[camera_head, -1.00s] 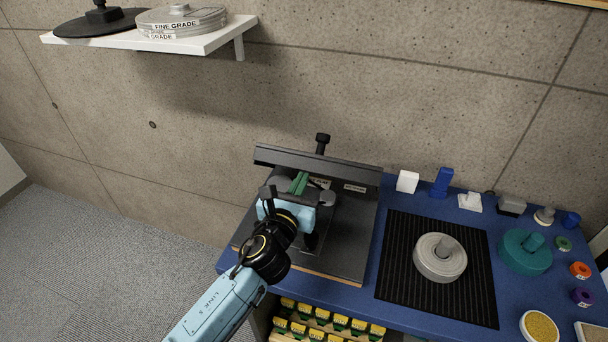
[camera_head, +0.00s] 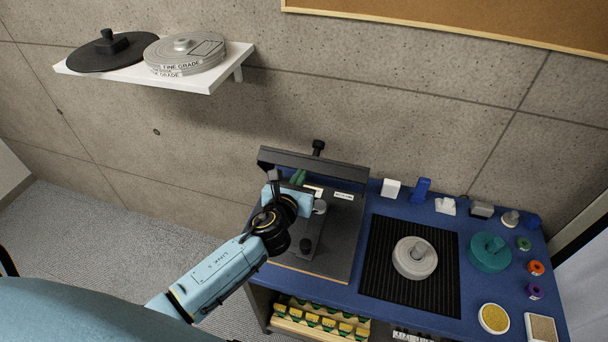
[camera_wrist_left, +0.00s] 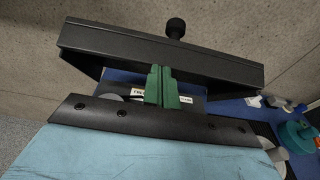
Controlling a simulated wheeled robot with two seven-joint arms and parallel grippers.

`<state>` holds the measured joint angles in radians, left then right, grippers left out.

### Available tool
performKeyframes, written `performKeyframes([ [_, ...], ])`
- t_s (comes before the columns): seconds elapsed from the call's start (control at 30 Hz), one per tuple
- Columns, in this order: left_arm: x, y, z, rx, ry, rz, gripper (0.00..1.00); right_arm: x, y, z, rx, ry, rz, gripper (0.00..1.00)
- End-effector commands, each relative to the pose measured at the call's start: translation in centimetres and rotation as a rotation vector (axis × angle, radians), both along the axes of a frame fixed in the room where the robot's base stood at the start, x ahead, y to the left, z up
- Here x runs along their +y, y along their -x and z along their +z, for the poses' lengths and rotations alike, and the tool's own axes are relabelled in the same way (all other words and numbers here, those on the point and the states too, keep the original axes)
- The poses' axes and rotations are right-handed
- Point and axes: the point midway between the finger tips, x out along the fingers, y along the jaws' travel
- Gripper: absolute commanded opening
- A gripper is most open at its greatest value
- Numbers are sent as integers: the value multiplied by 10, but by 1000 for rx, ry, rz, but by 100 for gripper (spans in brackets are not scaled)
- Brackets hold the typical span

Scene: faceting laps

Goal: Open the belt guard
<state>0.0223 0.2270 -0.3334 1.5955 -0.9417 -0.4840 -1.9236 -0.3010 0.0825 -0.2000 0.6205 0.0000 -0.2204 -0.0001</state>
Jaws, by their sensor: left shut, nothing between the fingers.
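The belt guard (camera_head: 312,165) is a long dark bar-shaped cover at the back of the dark machine base (camera_head: 335,258) on the blue bench, with a black knob (camera_head: 318,147) behind it. It stands raised, its long face toward me. In the left wrist view the guard (camera_wrist_left: 160,55) spans the picture, with its knob (camera_wrist_left: 175,28) above. My left gripper (camera_head: 298,177) is at the guard's front, left of its middle. Its green fingers (camera_wrist_left: 161,88) are together and empty, and overlap the guard's lower edge in view; I cannot tell whether they touch. My right gripper is out of view.
A grey lap (camera_head: 414,258) sits on a black ribbed mat (camera_head: 375,290) right of the machine. A teal lap (camera_head: 489,252) and several small parts stand further right. A white wall shelf (camera_head: 215,78) holds discs at upper left. A post (camera_head: 307,247) rises from the machine base.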

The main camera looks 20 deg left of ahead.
Motion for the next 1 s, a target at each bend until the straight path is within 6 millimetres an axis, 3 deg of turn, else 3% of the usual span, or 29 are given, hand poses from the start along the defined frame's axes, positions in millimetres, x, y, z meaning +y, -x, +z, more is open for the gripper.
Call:
performKeyframes([
  [0.4,4,-15,19,-3,-1,4,0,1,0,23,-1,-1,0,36],
  [1.0,5,-20,21,-3,0,4,0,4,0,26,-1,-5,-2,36],
])
